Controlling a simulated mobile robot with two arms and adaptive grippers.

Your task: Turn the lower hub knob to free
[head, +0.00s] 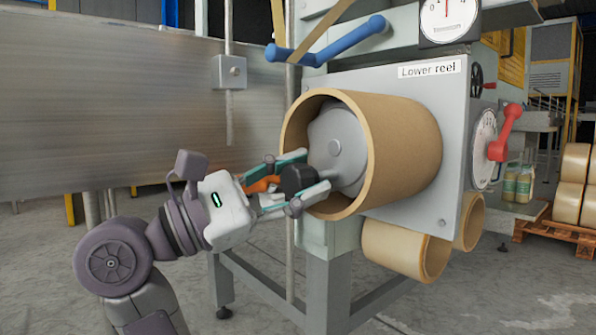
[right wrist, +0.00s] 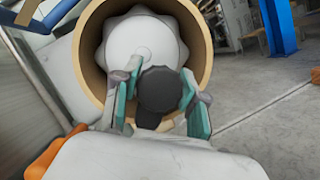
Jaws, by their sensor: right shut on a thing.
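The lower hub (head: 337,142) is a grey lobed disc inside the brown cardboard core (head: 405,140), under the "Lower reel" label. The black hub knob (head: 297,178) sits at the front of the hub. My right gripper (head: 308,174) reaches in from the left and is shut on the knob, one finger on each side. In the right wrist view the black knob (right wrist: 159,88) stands between the teal fingers of my gripper (right wrist: 155,95), in front of the pale hub (right wrist: 142,45). The knob's setting cannot be read. My left gripper is not in view.
A blue bar (head: 335,42) crosses above the core. A red handle (head: 506,131) and a dial stand on the machine's right side. Two more cores (head: 405,252) hang below. A metal panel (head: 130,100) stands at left. The floor at lower left is clear.

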